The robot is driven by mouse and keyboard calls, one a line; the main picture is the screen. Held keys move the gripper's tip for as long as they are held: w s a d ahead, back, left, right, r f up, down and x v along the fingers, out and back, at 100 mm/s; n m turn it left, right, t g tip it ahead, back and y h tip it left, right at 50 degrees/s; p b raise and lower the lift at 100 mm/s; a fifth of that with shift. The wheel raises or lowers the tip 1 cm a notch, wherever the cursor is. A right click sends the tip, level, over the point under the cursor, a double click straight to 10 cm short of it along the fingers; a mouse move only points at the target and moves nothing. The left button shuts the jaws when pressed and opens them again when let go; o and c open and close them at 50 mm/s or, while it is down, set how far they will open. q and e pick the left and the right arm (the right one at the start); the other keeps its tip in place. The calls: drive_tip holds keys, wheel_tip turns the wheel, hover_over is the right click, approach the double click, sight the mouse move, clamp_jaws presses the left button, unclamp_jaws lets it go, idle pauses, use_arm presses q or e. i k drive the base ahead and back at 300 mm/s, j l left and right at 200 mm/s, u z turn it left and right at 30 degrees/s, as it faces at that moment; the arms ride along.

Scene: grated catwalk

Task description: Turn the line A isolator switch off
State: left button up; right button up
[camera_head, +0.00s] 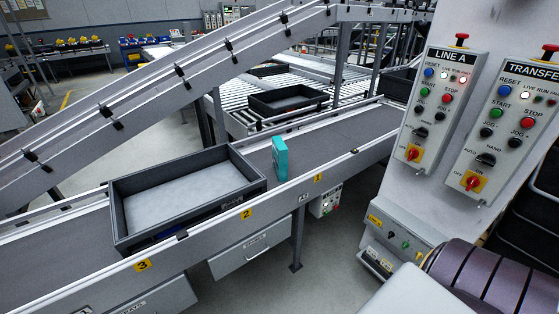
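The LINE A control panel (439,98) is mounted on a light grey sloped column at the right. Its isolator switch (413,153) is a red rotary knob on a yellow plate at the panel's lower end. The knob is too small for me to tell its exact setting. Above it on the panel are a black selector, several coloured push buttons, lit lamps and a red mushroom button (462,38) on top. Neither of my grippers is in view.
A similar TRANSFER panel (507,125) with its own red-and-yellow isolator (474,182) stands close to the right. A dark ribbed drum (489,276) lies below. A conveyor (345,143) at left carries a grey tray (118,212) and a teal box (280,159).

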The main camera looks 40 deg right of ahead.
sight(413, 153)
drive_tip(key=z, duration=2.3)
drive_tip(key=j+z, duration=0.2)
drive_tip(key=z, duration=0.15)
drive_tip(key=j+z, duration=0.2)
drive_tip(key=z, duration=0.2)
drive_tip(key=k+j+z, duration=0.1)
drive_tip(key=z, duration=0.25)
drive_tip(key=j, duration=0.1)
